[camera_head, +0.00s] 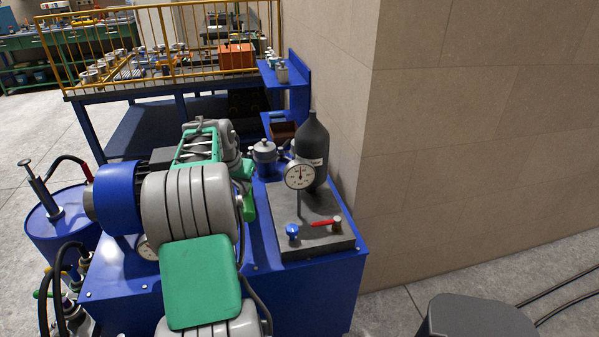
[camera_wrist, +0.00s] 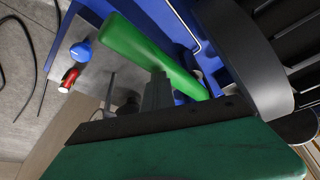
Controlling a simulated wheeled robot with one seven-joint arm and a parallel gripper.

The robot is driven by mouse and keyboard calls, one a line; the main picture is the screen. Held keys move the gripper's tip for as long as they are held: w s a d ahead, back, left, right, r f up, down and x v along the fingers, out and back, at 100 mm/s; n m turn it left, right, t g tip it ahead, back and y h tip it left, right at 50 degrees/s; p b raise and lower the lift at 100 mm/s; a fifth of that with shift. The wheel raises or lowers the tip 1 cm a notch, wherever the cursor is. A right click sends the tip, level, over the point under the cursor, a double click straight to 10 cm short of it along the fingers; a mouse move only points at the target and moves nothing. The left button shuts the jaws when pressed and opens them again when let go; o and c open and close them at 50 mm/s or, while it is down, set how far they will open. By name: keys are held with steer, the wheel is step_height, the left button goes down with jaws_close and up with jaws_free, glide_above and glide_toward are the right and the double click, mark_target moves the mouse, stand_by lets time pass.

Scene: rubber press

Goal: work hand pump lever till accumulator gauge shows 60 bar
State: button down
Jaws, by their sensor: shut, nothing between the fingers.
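The hand pump lever's thick green grip (camera_wrist: 150,52) runs diagonally across the wrist view. A green piece that looks like it (camera_head: 249,205) shows in the head view, partly hidden behind my arm. My gripper (camera_wrist: 158,82) is shut and empty, its fingertips right at the grip's lower side; I cannot tell if they touch. The gripper is hidden in the head view. A round white gauge (camera_head: 299,176) stands in front of the black accumulator bottle (camera_head: 313,140); its needle points roughly upward, but the figures are too small to read.
A grey plate (camera_head: 330,243) on the blue unit carries a blue knob (camera_head: 292,231) and a red-handled valve (camera_head: 323,223). A beige wall (camera_head: 450,150) stands close on the right. A blue drum (camera_head: 60,225) is at left, a yellow-railed bench (camera_head: 160,90) behind.

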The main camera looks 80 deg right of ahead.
step_height(320, 180, up, 9)
steer(key=p, duration=0.6)
steer(key=shift+r, duration=0.2)
stand_by(0.7)
steer(key=shift+a+f+b, duration=0.1)
steer(key=shift+f+b, duration=4.1)
steer(key=shift+f, duration=1.9)
step_height(320, 180, up, 12)
steer(key=p, duration=0.8)
steer(key=shift+r, duration=0.1)
step_height(320, 180, up, 7)
steer(key=p, duration=0.5)
steer(key=shift+p, duration=0.3)
